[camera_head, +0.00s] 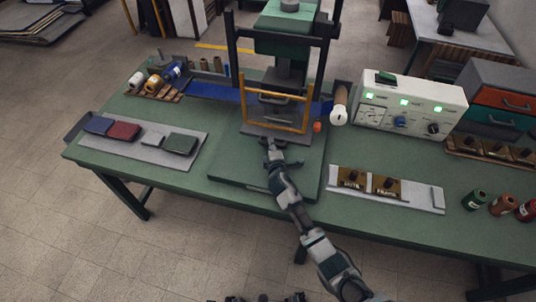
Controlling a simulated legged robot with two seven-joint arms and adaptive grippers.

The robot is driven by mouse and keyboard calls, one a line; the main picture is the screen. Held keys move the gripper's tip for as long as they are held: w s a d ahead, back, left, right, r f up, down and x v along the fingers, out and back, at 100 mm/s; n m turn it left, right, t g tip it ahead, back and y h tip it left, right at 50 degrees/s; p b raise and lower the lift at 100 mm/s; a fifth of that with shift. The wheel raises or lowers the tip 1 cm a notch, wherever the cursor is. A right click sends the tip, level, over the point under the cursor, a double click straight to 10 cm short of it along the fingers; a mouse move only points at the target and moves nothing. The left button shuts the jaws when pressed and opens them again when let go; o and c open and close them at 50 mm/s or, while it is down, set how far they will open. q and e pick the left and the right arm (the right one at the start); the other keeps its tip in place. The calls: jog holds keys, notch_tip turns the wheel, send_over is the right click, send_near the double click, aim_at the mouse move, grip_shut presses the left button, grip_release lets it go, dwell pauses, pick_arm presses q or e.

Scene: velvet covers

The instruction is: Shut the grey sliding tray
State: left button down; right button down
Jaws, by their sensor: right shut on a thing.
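The grey sliding tray (262,130) is a flat plate at the foot of the press (284,75), in the middle of the table. It sticks out in front of the press, under an upright yellow guard frame (275,128). My right gripper (271,146) is at the tray's front edge and is shut on it, apparently at a handle that the fingers largely hide. My right arm reaches in from the lower right. My left gripper is not in view.
A dark green base plate (235,175) lies under the tray. Left is a grey mat (165,172) with velvet pieces. Right are a grey board (425,194) with stamped blocks, a control box (412,103) with green lights, and thread spools (500,205). A pale-ended roll (339,112) stands beside the press.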

jog(key=shift+w+d+f, duration=0.2)
jog(key=shift+w+d, duration=0.05)
jog(key=shift+w, duration=0.15)
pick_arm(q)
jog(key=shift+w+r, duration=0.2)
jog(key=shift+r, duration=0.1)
pick_arm(e)
jog(key=shift+r, duration=0.1)
jog(key=c, duration=1.4)
grip_release()
jog(key=shift+c, duration=0.2)
jog(key=shift+o, duration=0.2)
jog(key=shift+w, duration=0.25)
jog(key=shift+s, duration=0.15)
jog(key=s, duration=0.3)
jog(key=s+r, duration=0.1)
jog(key=s, duration=0.3)
jog(key=s+d+r, duration=0.1)
jog(key=s, duration=0.3)
jog(key=shift+s, duration=0.2)
